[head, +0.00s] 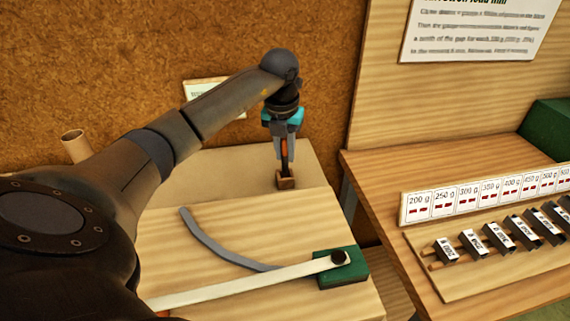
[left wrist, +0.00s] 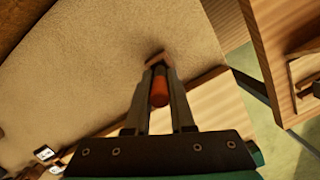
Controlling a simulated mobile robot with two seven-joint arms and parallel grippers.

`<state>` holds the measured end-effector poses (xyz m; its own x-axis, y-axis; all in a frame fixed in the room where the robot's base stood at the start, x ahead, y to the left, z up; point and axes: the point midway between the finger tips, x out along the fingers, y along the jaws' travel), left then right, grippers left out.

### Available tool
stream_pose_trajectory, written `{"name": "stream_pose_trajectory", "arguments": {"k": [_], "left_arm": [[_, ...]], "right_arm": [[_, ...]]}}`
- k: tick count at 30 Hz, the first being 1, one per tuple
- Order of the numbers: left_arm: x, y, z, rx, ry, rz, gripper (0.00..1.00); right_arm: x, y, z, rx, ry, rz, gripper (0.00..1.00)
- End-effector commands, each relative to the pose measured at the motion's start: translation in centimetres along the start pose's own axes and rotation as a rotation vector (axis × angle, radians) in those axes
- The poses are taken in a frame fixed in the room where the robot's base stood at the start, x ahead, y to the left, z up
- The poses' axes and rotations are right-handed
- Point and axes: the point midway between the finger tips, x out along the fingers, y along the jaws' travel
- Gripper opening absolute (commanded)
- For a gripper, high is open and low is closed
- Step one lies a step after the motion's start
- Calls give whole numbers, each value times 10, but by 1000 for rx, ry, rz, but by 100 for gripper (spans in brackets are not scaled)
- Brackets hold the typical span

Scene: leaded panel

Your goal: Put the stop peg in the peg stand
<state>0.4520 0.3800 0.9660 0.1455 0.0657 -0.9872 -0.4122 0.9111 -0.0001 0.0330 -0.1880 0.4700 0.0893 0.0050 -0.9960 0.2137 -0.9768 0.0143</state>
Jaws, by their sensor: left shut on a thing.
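My left gripper (head: 284,150) points down at the back of the bench and is shut on the stop peg. The orange top of the peg (left wrist: 159,92) shows between the fingers in the left wrist view. The small brown wooden peg stand (head: 286,180) is directly below the fingertips. It also shows beyond the fingertips in the left wrist view (left wrist: 157,57). The peg's dark lower end meets the stand's top in the picture; I cannot tell whether it is inside the hole or just above. My right gripper is not in view.
A pale arm (head: 240,287) pivots on a green block (head: 352,268) in front, beside a curved grey strip (head: 215,247). At right, a wooden table holds a labelled gauge rack (head: 447,251) and a row of weight cards (head: 465,197). A cardboard tube (head: 75,145) stands behind my arm.

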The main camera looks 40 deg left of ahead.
Motion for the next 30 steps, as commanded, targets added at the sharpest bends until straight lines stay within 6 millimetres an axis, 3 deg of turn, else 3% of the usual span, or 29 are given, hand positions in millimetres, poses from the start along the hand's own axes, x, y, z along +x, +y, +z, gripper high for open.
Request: {"name": "stream_pose_trajectory", "arguments": {"k": [6, 18, 19, 26, 30], "left_arm": [[34, 0, -6, 1, 3, 0, 0], [39, 0, -7, 1, 1, 1, 0], [39, 0, -7, 1, 2, 1, 24], [38, 0, -7, 1, 2, 1, 50], [38, 0, -7, 1, 2, 1, 52]], "right_arm": [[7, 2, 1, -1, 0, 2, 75], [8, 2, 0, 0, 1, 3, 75], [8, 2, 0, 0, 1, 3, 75], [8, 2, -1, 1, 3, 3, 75], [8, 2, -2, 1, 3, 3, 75]]}}
